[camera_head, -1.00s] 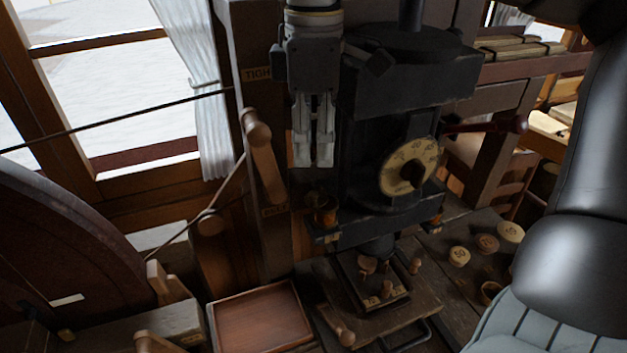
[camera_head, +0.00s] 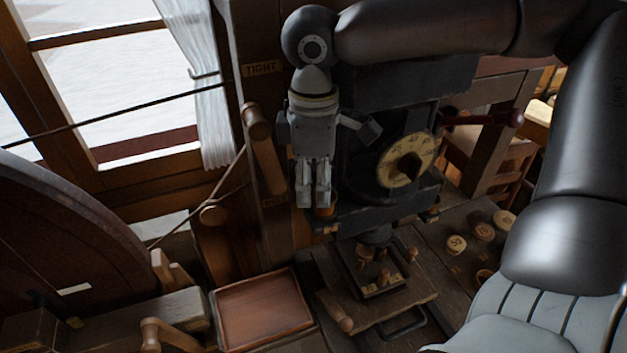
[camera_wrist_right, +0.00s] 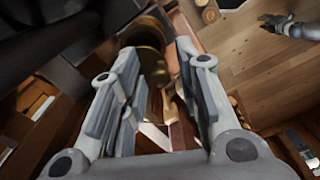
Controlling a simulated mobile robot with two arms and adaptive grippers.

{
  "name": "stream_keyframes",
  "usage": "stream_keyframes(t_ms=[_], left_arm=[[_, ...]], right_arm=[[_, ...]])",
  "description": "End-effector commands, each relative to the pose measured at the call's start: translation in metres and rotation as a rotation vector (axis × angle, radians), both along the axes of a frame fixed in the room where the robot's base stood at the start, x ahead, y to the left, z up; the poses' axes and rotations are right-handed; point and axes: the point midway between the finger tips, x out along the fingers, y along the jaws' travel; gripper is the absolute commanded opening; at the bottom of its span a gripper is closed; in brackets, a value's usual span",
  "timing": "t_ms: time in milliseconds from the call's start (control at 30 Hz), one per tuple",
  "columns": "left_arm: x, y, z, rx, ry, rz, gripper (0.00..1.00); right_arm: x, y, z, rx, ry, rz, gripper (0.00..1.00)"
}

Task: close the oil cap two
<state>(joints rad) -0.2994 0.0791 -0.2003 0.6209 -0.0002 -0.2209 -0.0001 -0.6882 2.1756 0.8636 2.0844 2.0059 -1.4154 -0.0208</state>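An orange-brown oil cup (camera_head: 327,209) sits at the left edge of the black machine, partly hidden behind my right gripper (camera_head: 313,203). A second small cup (camera_head: 433,215) is at the machine's right edge. I cannot tell which is number two. In the right wrist view, a round brass cap (camera_wrist_right: 154,68) and a larger brass part (camera_wrist_right: 143,32) lie just beyond my right fingertips (camera_wrist_right: 160,50). The fingers are apart with nothing clearly between them. Contact with the cap cannot be made out. A grey gripper (camera_wrist_right: 287,26), apparently my left, is small at the upper right there; its fingers are unclear.
A dial (camera_head: 406,160) is on the machine, right of my gripper. A wooden lever handle (camera_head: 265,150) stands close on the left. Below are an empty reddish tray (camera_head: 262,311) and a small tray of pegs (camera_head: 372,285). Round numbered discs (camera_head: 456,244) lie at right.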

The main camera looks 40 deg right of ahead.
Motion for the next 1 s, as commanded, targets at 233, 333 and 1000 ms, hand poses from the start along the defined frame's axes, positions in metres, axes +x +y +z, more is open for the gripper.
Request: stream_keyframes(t_ms=[233,333,1000], left_arm=[[0.0,-0.0001,0.0,0.0,0.0,0.0,0.36],[-0.0002,-0.0001,0.0001,0.0,0.0,0.0,0.36],[-0.0006,0.0002,0.0002,0.0,0.0,0.0,0.36]], right_arm=[[0.0003,-0.0002,0.0004,-0.001,-0.001,0.0,0.0],[0.0004,-0.0002,0.0007,-0.001,-0.001,0.0,0.0],[-0.0055,-0.0075,0.0022,-0.001,-0.006,0.275,0.0]])
